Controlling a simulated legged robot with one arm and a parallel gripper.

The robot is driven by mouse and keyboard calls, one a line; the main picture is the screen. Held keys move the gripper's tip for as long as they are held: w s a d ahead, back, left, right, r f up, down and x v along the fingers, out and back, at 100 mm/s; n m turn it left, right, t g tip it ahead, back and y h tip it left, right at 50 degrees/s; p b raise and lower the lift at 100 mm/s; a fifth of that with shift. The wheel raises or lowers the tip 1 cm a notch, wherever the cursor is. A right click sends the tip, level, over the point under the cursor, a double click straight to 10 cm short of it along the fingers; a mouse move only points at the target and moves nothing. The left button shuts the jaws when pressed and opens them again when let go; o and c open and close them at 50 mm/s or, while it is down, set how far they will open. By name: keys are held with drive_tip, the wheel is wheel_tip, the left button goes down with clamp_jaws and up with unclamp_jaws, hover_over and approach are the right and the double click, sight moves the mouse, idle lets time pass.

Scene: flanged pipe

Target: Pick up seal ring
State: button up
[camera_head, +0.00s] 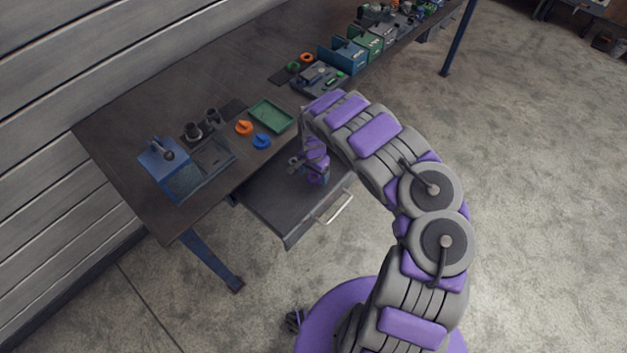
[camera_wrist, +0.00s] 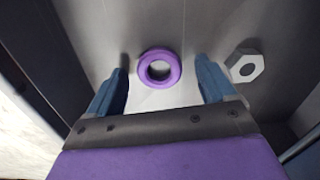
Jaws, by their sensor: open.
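A purple seal ring (camera_wrist: 160,69) lies flat on the grey drawer floor in the wrist view. My gripper (camera_wrist: 163,82) is open, with one blue finger on each side of the ring and a gap to both. I cannot tell its exact height above the ring. In the head view my gripper (camera_head: 312,178) is inside the open drawer (camera_head: 278,208) under the bench. The ring cannot be made out clearly in the head view.
A grey hex nut (camera_wrist: 245,66) lies right of the right finger. Drawer walls stand close at both sides. On the bench (camera_head: 118,140) are a blue vise-like box (camera_head: 165,165), orange (camera_head: 244,128) and blue (camera_head: 261,142) round parts, and a green tray (camera_head: 271,115).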

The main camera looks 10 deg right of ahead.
sight(314, 176)
drive_tip(key=shift+f, duration=0.35)
drive_tip(key=shift+r, duration=0.1)
drive_tip(key=c, duration=1.1)
drive_tip(key=shift+r+p, duration=2.65)
drive_tip(key=shift+r, duration=3.8)
